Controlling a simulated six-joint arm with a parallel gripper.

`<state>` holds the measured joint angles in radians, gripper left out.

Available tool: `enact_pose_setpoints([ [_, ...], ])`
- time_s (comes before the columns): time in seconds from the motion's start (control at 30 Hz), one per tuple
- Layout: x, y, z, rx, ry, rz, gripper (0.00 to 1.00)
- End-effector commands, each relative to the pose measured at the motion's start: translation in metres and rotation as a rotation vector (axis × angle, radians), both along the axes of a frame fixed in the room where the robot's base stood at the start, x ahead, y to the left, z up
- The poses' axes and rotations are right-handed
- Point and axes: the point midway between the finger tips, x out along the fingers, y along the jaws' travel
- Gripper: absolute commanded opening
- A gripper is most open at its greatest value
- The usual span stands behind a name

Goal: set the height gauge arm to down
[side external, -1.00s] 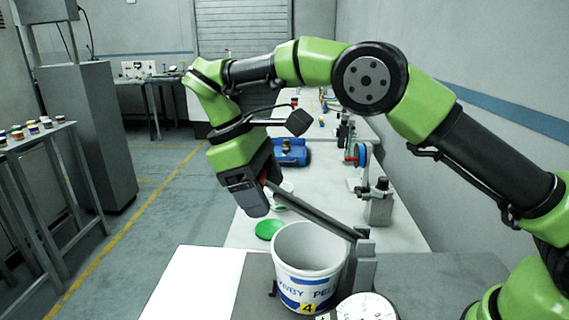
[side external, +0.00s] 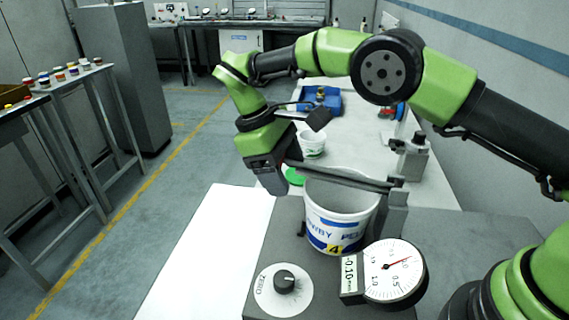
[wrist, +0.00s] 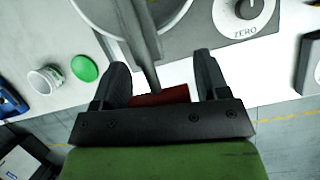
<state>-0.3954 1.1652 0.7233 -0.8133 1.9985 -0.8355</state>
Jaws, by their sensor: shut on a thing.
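The height gauge arm is a long grey bar (side external: 345,178) hinged on a grey post (side external: 393,212). It passes over a white tub (side external: 340,222) with a blue label and a 4, sloping slightly up to the left. My gripper (side external: 274,172) is at the bar's free left end. In the wrist view the bar (wrist: 140,40) runs to a red handle (wrist: 160,97) between the fingers of my gripper (wrist: 160,72), which is shut on it. The bar's exact gap above the tub rim is hard to tell.
A round dial (side external: 393,272) and a ZERO knob (side external: 284,281) are at the front of the grey base. Behind are a green disc (side external: 294,176), a small white cup (side external: 313,143) and a blue bin (side external: 320,100). The white surface left of the base is clear.

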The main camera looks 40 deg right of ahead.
Motion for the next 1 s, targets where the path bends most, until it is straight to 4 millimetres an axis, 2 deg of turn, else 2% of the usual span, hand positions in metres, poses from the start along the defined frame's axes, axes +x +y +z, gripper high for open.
enact_pose_setpoints([
  [0.8, -0.0022, -0.001, -0.0028, -0.004, 0.014, -0.004, 0.25],
  [0.83, -0.0022, -0.001, -0.0028, -0.004, 0.014, -0.004, 0.7],
  [0.93, -0.0017, -0.001, -0.0024, -0.003, 0.011, -0.004, 0.92],
  [1.0, -0.0014, -0.0009, -0.002, -0.002, 0.009, -0.003, 0.92],
])
